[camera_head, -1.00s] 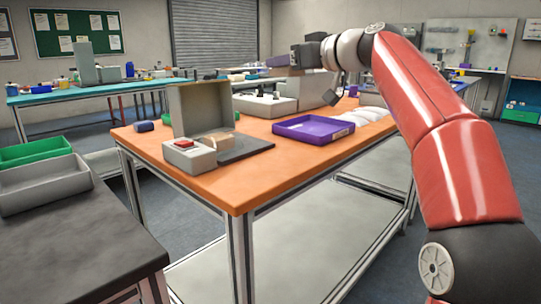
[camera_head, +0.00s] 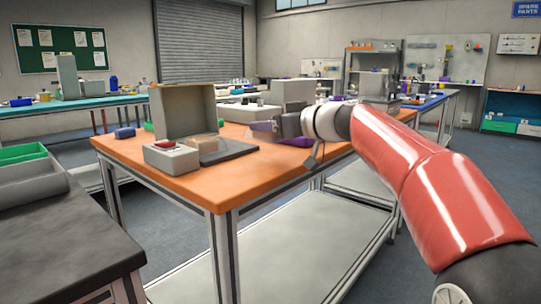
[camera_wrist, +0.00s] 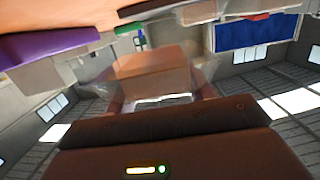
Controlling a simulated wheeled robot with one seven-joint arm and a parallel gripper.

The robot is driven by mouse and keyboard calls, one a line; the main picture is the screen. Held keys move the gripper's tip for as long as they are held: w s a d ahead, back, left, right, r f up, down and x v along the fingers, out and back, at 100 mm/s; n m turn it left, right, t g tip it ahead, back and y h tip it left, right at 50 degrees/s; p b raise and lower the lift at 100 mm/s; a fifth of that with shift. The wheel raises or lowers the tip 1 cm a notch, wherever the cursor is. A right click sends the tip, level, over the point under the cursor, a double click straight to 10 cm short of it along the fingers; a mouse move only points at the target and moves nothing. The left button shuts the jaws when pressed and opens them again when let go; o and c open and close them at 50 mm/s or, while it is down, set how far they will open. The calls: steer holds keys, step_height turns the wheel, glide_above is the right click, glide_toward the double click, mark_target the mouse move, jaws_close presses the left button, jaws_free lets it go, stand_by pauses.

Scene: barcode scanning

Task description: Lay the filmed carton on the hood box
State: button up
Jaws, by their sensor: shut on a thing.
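My gripper (camera_head: 277,126) is at the right part of the orange table, above its top. It is shut on the filmed carton, which shows in the wrist view as a blurred tan block (camera_wrist: 150,76) with clear film edges. In the head view a small purplish end (camera_head: 262,126) sticks out left of the jaws. To the left stands a tall grey box-like hood (camera_head: 183,110), apart from the gripper. I cannot tell for certain whether it is the hood box.
A grey unit with a red button (camera_head: 171,157), a tan block (camera_head: 207,143) and a dark plate (camera_head: 228,150) are in front of the hood. The orange table's front corner (camera_head: 215,192) is clear.

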mark_target(270, 160)
steer(key=shift+f+b, duration=0.8)
steer(key=shift+f, duration=1.95)
steer(key=shift+f, duration=0.1)
steer(key=o, duration=1)
steer(key=shift+p, duration=0.65)
